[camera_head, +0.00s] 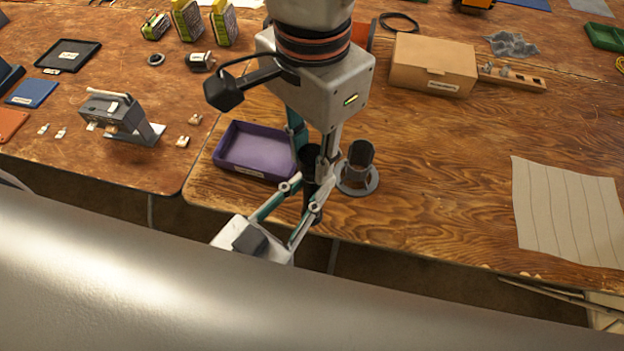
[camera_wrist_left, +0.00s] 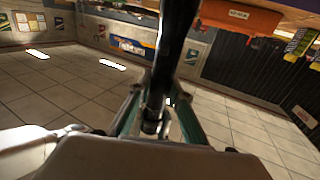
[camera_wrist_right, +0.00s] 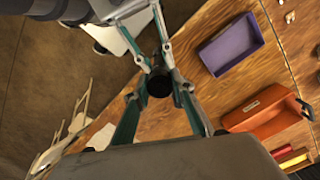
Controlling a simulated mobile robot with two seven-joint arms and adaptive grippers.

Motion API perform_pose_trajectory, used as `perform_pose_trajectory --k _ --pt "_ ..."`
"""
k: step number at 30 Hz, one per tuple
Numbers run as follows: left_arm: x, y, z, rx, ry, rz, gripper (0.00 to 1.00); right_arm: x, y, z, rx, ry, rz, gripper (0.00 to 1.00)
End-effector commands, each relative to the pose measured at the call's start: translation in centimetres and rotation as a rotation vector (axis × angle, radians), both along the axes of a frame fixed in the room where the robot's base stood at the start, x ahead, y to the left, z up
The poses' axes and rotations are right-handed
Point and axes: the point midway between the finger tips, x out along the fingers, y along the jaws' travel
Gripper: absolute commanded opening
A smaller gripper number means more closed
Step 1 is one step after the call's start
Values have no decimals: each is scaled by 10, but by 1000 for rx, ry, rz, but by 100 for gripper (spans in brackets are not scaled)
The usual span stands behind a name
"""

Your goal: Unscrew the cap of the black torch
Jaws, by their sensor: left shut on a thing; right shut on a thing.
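The black torch (camera_head: 309,184) stands roughly upright at the table's front edge, between my two grippers. My right gripper (camera_head: 313,168) reaches in from the top of the head view and is shut on the torch's upper part. My left gripper (camera_head: 305,196) comes from the lower left and is shut on it lower down. In the left wrist view the torch's dark body (camera_wrist_left: 178,45) rises from between the left fingers. In the right wrist view its round dark end (camera_wrist_right: 159,85) shows between the right fingers. The fingers partly hide the torch, and I cannot make out the cap's seam.
A dark grey cylindrical holder (camera_head: 359,181) with a round base stands just right of the torch. A purple tray (camera_head: 229,162) lies close on the left. A cardboard box (camera_head: 432,64) is behind to the right. The table between the holder and the grey sheet (camera_head: 567,210) is clear.

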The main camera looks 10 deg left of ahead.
Motion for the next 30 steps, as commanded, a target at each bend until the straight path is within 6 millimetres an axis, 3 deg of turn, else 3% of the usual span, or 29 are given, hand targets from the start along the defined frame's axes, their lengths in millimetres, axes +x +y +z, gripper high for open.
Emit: perform_pose_trajectory --k 7,18,26,27,29,30 --pt "0 0 3 -5 -6 -1 0 0 0 -1 -1 -1 66 2" --pt "0 0 4 -5 -7 -1 0 0 0 -1 -1 0 470 2" --pt "0 0 4 -5 -8 -1 0 0 0 -1 -2 1 500 2" --pt "0 0 4 -5 -8 -1 0 0 0 -1 -2 1 500 27" --pt "0 0 4 -5 -7 -1 0 0 0 -1 -1 0 499 39" --pt "0 0 3 -5 -6 -1 0 0 0 -1 -1 0 499 39"
